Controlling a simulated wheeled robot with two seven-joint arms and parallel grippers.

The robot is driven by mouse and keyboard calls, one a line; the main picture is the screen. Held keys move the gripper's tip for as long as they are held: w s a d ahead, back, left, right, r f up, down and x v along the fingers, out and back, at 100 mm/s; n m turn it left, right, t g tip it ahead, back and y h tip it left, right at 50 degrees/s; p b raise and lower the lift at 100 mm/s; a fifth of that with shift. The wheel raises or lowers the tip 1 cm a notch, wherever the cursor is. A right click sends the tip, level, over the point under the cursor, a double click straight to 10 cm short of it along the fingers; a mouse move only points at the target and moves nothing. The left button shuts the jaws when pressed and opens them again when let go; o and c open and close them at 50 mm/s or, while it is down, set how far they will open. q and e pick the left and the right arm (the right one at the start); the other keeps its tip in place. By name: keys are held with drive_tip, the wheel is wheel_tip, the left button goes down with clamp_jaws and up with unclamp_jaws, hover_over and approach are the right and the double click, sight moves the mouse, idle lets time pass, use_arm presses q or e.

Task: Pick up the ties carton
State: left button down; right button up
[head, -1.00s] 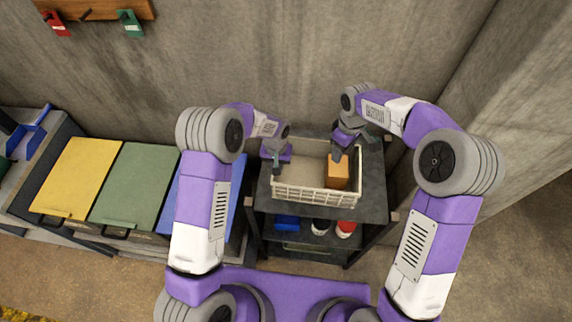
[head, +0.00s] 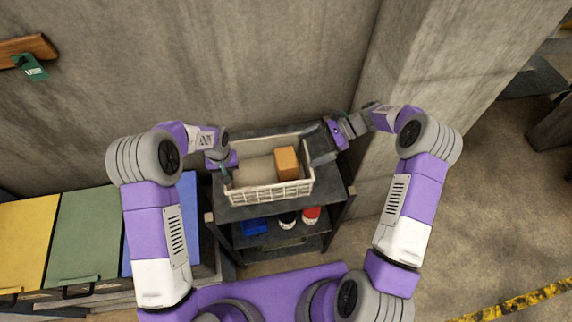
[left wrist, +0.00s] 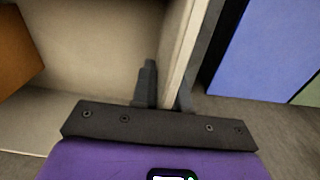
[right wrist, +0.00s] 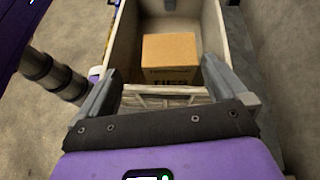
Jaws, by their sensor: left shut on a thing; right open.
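The ties carton (head: 287,163) is a small orange-brown box standing inside a cream crate (head: 270,194), toward its right end. In the right wrist view the carton (right wrist: 168,58) shows dark print on its near face, partly hidden by the crate's end wall. My left gripper (head: 224,171) is shut on the crate's left end wall, with one finger inside and one outside in the left wrist view (left wrist: 166,85). My right gripper (head: 322,147) is open and empty at the crate's right end. Its fingers stand apart on either side of the end wall's slatted middle, short of the carton.
The crate stands on a dark shelf unit (head: 335,189). Its lower shelf holds a blue thing (head: 254,226), a white-and-black thing (head: 288,219) and a red-and-white thing (head: 311,215). Yellow, green and blue lidded bins stand at left. A concrete wall is behind and a pillar at right.

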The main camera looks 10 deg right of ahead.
sight(288, 157)
drive_tip(key=shift+m+t, duration=0.3)
drive_tip(key=shift+m, duration=0.6)
drive_tip(key=x, duration=0.5)
drive_tip(key=w+x, duration=0.1)
drive_tip(key=x, duration=0.1)
drive_tip(key=shift+f, duration=0.4)
drive_tip(key=c, duration=1.3)
use_arm(q)
drive_tip(key=c, duration=1.1)
unclamp_jaws()
drive_tip(key=shift+o, duration=0.2)
use_arm(e)
wheel_tip(288, 157, up, 10)
